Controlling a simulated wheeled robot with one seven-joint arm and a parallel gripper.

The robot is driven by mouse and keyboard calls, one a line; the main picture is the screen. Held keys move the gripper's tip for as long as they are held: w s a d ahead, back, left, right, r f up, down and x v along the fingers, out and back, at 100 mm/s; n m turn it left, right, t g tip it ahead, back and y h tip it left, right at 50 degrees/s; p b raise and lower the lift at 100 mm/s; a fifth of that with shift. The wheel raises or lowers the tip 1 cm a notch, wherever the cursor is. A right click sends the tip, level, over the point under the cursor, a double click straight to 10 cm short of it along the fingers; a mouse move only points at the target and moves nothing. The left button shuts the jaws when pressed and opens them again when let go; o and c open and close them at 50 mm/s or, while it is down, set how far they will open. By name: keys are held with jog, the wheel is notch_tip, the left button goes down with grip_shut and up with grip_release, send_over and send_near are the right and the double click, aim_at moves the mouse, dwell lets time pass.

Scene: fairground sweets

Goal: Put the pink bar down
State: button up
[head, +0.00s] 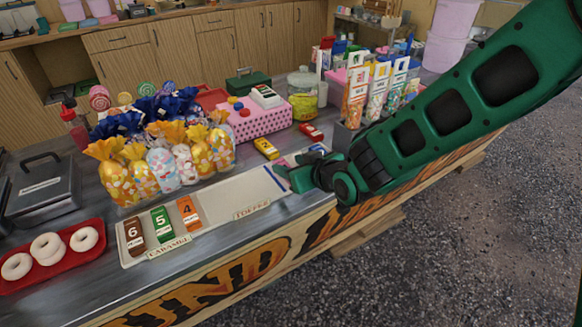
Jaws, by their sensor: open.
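My gripper (284,178) is green and open, low over the right end of a long pale tray (225,208) on the counter. A small pink bar (283,162) lies at that end, just beyond the fingers, and the gripper partly hides it. It looks apart from the fingers, but whether they touch it is too small to tell. The tray's left part is labelled CARAMEL and holds a brown bar (134,236) marked 6, a green bar (162,223) marked 5 and an orange bar (188,213) marked 4. The part labelled TOFFEE looks bare.
A yellow bar (266,148) and a red bar (311,132) lie behind the tray. Bagged sweets (165,165) stand behind its left part. A pink box (258,121) and a glass jar (303,95) stand farther back. A red tray (75,270) of white rings is at left.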

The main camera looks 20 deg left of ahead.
jog(key=v, duration=1.1)
jog(key=w+d+m+g+h, duration=0.1)
jog(key=w+d+m+h, duration=0.2)
jog(key=d, duration=1.3)
jog(key=w+d+m+h, duration=0.1)
jog(key=d+m+h, duration=0.35)
jog(key=d, duration=1.15)
jog(key=s+d+m+g+h, duration=0.3)
jog(key=s+d+m+g, duration=0.15)
jog(key=s+d, duration=0.9)
jog(key=s+d+r+m+g+y, duration=0.1)
jog(key=s+d+m, duration=0.3)
jog(key=s, duration=0.7)
jog(key=shift+s+d+r+g, duration=0.2)
jog(key=shift+d+r+g, duration=0.3)
jog(key=shift+d+g, duration=0.4)
jog(key=shift+d+t, duration=0.15)
jog(key=shift+t, duration=0.1)
